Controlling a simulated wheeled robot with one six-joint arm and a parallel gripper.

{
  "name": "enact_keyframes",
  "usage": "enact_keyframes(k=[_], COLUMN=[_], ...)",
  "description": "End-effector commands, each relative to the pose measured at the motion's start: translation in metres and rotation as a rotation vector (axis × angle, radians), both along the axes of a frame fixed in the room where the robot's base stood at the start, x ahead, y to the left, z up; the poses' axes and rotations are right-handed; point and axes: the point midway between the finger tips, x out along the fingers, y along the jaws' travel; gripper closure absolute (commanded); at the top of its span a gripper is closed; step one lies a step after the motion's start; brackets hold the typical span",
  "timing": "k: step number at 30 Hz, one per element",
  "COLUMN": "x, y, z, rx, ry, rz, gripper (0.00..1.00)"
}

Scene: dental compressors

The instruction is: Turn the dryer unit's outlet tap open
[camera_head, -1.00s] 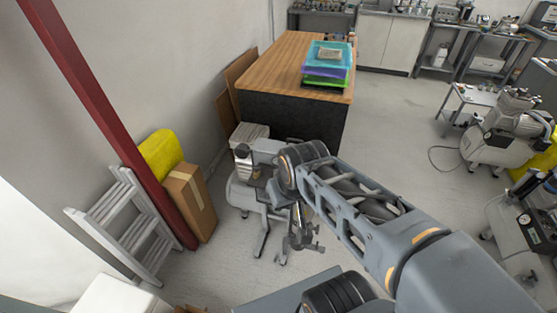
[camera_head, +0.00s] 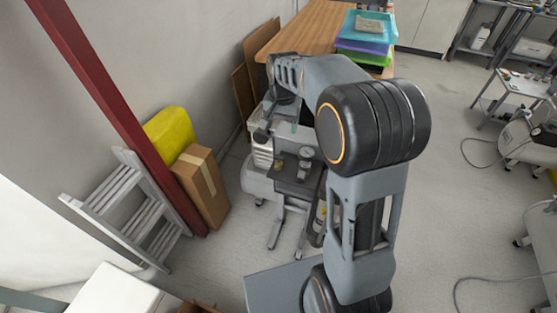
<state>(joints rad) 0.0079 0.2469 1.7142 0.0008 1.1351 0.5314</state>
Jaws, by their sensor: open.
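The dryer unit (camera_head: 258,182) is a pale grey machine on wheeled legs in front of the wooden-topped bench. A dark panel on it carries a round gauge (camera_head: 306,155) and small brass-coloured fittings (camera_head: 278,163). I cannot tell which of these small parts is the outlet tap, or how it is turned. My gripper (camera_head: 277,127) points down over the rear upper part of the unit, above and left of the gauge. It is open and seems empty; its fingertips are small and hard to make out. My arm hides the unit's right side.
The wooden bench (camera_head: 310,32) behind bears stacked coloured trays (camera_head: 364,34). At left are a red post (camera_head: 105,105), a step ladder (camera_head: 128,212), a cardboard box (camera_head: 201,188) and a yellow bundle (camera_head: 170,135). Clear floor (camera_head: 440,190) lies to the right.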

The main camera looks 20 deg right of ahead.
Motion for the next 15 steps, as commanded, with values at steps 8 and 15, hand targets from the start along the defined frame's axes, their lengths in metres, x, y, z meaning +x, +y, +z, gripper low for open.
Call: enact_keyframes(k=[8,15], x=[0.030,0.031], y=[0.000,0.000], z=[-0.039,-0.079], rx=[0.001,0.002], ry=[0.046,0.050], rz=[-0.086,-0.090], gripper=[0.32,0.32])
